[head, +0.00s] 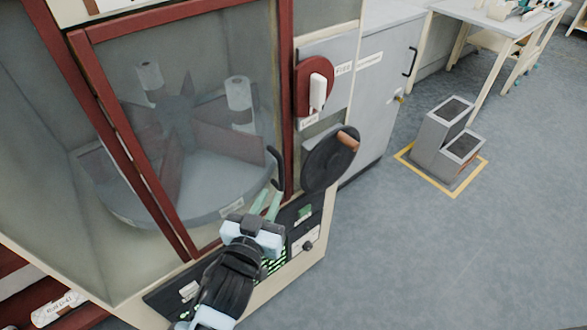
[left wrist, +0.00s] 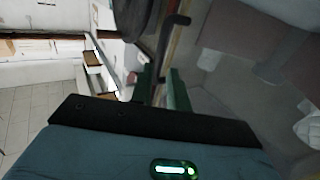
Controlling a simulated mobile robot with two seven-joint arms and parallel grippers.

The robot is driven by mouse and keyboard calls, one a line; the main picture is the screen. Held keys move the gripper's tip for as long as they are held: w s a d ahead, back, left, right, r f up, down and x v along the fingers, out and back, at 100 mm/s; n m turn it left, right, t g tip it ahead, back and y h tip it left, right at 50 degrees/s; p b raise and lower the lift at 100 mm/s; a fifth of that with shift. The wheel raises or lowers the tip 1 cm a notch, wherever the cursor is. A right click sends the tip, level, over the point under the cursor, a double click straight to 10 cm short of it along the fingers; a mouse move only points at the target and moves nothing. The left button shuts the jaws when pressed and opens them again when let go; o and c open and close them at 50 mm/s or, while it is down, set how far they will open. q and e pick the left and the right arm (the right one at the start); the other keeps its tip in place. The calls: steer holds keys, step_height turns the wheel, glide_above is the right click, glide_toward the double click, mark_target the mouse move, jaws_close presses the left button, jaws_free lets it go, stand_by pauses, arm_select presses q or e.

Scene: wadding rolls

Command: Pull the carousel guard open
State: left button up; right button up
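The carousel guard is a clear panel in a dark red frame (head: 286,95) on the front of the cabinet, and it looks closed. Its black bar handle (head: 276,165) stands at the panel's right edge. My left gripper (head: 267,197) is just below the handle, its two pale green fingers apart and pointing up towards it. In the left wrist view, the fingers (left wrist: 160,74) are spread, and the dark handle (left wrist: 172,35) lies ahead, its lower part running towards the gap. I cannot tell whether they touch. My right gripper is not in view.
Behind the panel is a grey carousel (head: 180,212) with white rolls (head: 239,95). Right of the guard are a red switch with a white lever (head: 317,92) and a black handwheel (head: 325,165). Open floor lies at right.

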mark_target(280, 175)
arm_select(q)
steer(key=x, duration=0.8)
steer(key=shift+w+d+r, duration=0.1)
steer(key=shift+r, duration=0.3)
jaws_close()
